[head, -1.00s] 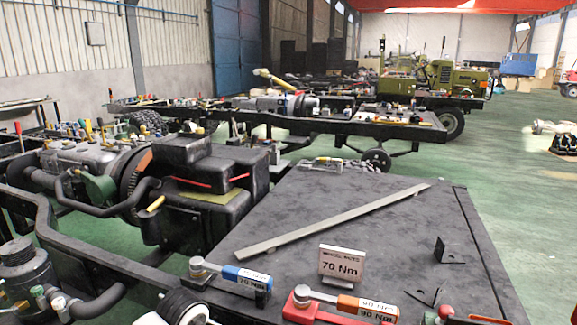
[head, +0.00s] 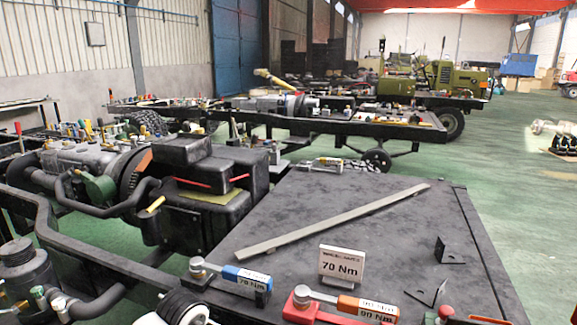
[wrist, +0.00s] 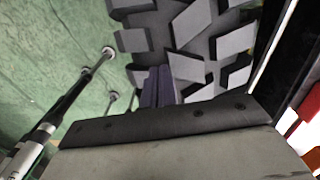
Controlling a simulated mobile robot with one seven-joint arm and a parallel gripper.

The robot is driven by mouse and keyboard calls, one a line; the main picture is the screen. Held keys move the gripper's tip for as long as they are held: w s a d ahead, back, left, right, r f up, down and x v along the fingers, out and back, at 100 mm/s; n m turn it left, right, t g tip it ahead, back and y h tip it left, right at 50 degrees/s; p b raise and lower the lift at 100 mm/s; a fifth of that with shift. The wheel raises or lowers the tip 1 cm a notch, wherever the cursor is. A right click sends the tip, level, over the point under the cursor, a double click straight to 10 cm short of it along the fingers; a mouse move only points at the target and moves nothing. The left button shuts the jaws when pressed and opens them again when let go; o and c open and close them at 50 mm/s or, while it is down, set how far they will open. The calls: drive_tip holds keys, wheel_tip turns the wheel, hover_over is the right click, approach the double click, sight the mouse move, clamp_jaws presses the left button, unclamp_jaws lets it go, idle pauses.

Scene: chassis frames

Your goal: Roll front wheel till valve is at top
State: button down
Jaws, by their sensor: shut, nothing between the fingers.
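I cannot tell whether the fingertips touch the rubber. No valve shows in either view, and the wheel's side face is hidden. My gripper is not in the head view.
A dark bench (head: 400,225) holds a long metal bar (head: 335,217), a 70 Nm sign (head: 341,264) and torque wrenches (head: 232,273). A chassis with an engine (head: 80,160) stands left. Slim rods (wrist: 75,95) lie left of my gripper.

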drive_tip(key=shift+f, duration=0.15)
drive_tip(key=shift+f+b, duration=0.5)
drive_tip(key=shift+f, duration=0.1)
drive_tip(key=shift+r, duration=0.1)
drive_tip(key=shift+d, duration=0.2)
drive_tip(key=shift+s+d+r+p, duration=0.15)
drive_tip(key=shift+s+d+p, duration=0.15)
drive_tip(key=shift+d, duration=0.4)
drive_tip(key=shift+s+d+r+p, duration=0.15)
drive_tip(key=shift+s+d+p, duration=0.15)
drive_tip(key=shift+d, duration=0.35)
drive_tip(key=shift+d, duration=0.15)
drive_tip(key=shift+s+d, duration=0.25)
drive_tip(key=shift+d, duration=0.45)
drive_tip(key=shift+s+d, duration=0.25)
drive_tip(key=shift+d, duration=0.4)
